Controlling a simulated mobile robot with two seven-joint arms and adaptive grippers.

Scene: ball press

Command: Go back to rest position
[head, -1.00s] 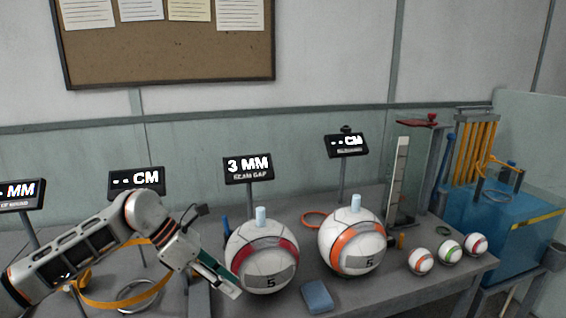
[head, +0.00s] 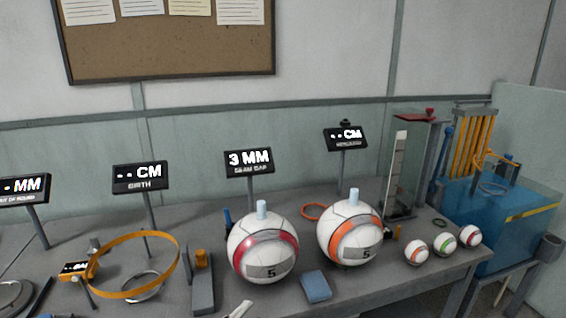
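Only a pale fingertip, which looks like my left gripper (head: 239,310), shows at the bottom edge in the head view. It is below and apart from the red-banded ball (head: 262,249). Too little of it shows to tell whether it is open or shut. The rest of my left arm is out of the picture. My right gripper is not in view. The orange-banded ball (head: 349,233) stands to the right of the red-banded one. Both balls rest on the table, marked 5, each with a pale blue plug on top.
A blue block (head: 316,286) lies in front of the balls. An orange hoop gauge (head: 133,264) stands at left. Three small balls, one being the green-banded ball (head: 445,244), sit at right near a blue tank (head: 500,222). Display signs, including the 3 MM sign (head: 249,162), line the back.

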